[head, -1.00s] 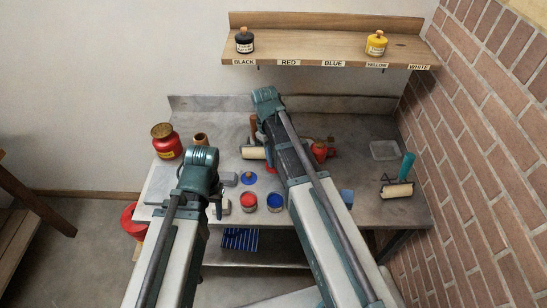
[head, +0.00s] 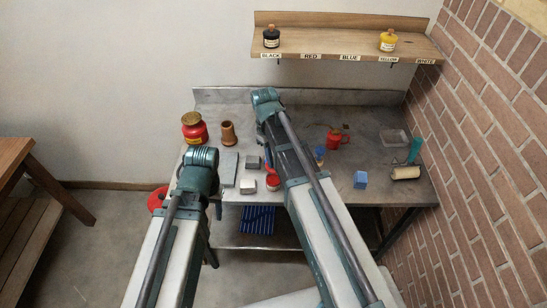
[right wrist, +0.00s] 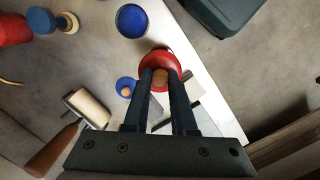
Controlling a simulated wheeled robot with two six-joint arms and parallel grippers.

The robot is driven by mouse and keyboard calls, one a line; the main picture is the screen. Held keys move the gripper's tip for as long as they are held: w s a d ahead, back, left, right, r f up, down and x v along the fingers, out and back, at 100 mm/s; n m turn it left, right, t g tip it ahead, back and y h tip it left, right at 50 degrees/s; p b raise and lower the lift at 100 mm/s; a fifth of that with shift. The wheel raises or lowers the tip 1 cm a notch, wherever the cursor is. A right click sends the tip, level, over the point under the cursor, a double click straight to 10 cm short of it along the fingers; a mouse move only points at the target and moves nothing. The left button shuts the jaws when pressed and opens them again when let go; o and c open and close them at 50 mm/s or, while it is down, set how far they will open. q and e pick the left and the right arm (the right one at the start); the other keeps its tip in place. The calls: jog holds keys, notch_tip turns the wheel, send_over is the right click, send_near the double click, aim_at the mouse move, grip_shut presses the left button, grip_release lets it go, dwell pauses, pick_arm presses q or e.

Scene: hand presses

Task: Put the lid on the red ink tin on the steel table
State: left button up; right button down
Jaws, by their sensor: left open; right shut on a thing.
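The red ink tin (head: 272,183) stands near the front edge of the steel table (head: 300,100), partly covered by my right arm in the head view. In the right wrist view my right gripper (right wrist: 160,78) is shut on the wooden knob of a round red lid (right wrist: 146,62). The lid hides what is under it, so I cannot tell whether it touches the tin. My right gripper is hidden behind its arm in the head view. My left gripper (head: 218,208) is open and empty by the table's front left, mostly hidden by its arm.
An open blue tin (right wrist: 132,20), a blue lid (right wrist: 125,86) and a roller (right wrist: 90,108) lie close to the held lid.

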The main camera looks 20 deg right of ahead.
jog(key=shift+s+a, duration=0.15)
jog(key=shift+a, duration=0.1)
jog(key=shift+d+f, duration=0.15)
jog(key=shift+f, duration=0.1)
jog(key=shift+f+b, duration=0.4)
jog(key=shift+b, duration=0.25)
notch_tip(320, 180, down, 5)
jog(key=b, duration=0.5)
jog(key=shift+f, duration=0.15)
jog(key=shift+f, duration=0.1)
dwell(1.1)
jog(key=shift+c, duration=0.9)
grip_release()
